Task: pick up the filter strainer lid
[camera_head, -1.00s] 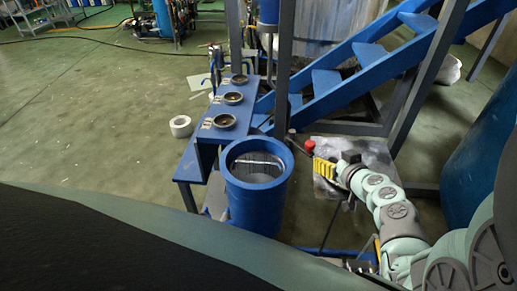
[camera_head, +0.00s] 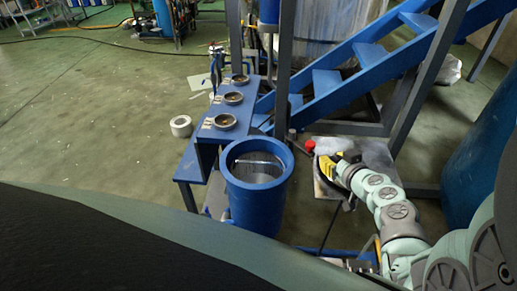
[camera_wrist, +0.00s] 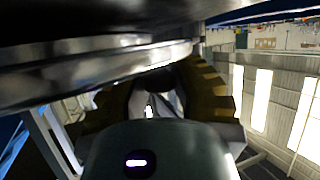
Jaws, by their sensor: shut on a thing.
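My gripper (camera_head: 328,168), with yellow finger pads, is right of the open blue cylinder, near a red knob. In the wrist view the ribbed yellow fingers (camera_wrist: 205,92) are drawn in on a broad, dark, shiny metal piece, which I take to be the filter strainer lid (camera_wrist: 90,62). It spans the upper left of that view, close to the camera, and most of its outline is cut off. In the head view I cannot make out the lid clearly at the fingers. The blue cylinder (camera_head: 242,205) is open at the top and shows a metal inside.
A blue bench (camera_head: 207,150) with three small round dishes stands behind the cylinder. Blue stairs (camera_head: 340,75) and a grey post (camera_head: 284,75) rise behind my gripper. A stained metal plate (camera_head: 378,158) lies beside it. A white roll (camera_head: 181,126) is on the open floor at left.

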